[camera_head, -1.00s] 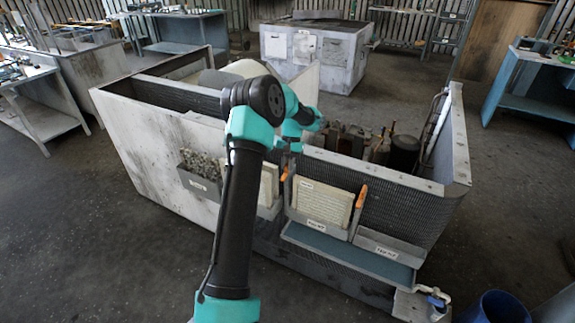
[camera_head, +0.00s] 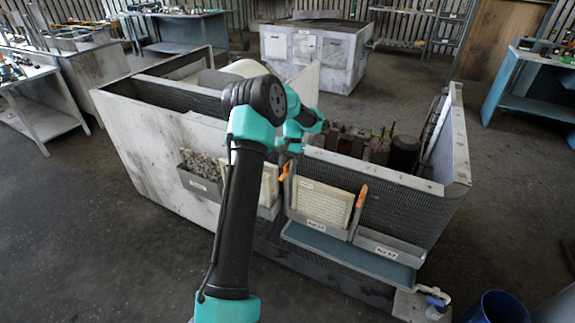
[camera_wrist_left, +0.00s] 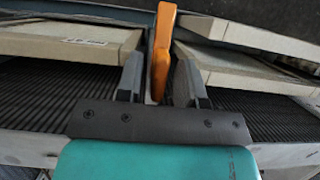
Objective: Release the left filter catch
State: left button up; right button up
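The left filter catch is an orange lever (camera_head: 286,170) at the left edge of a cream pleated filter (camera_head: 322,204) in a grey frame. A matching orange catch (camera_head: 361,196) stands at the filter's right edge. My left gripper (camera_head: 291,153) is at the left catch, its fingers small and partly hidden in the head view. In the left wrist view the orange catch (camera_wrist_left: 161,52) stands between the two open fingers of my left gripper (camera_wrist_left: 158,80). A narrow gap shows on the catch's left side; contact on its right is unclear. My right gripper is not in view.
A blue-grey tray (camera_head: 345,254) sits below the filter, with an empty grey bin (camera_head: 390,250) at its right. Another cream filter (camera_head: 268,186) and a bin of pale pieces (camera_head: 203,168) are at the left. The housing's finned wall (camera_head: 400,212) is behind.

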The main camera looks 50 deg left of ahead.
pick_arm(q)
jog(key=shift+o, duration=0.2)
jog(key=v, duration=1.7)
jog(key=shift+a+r, duration=0.1)
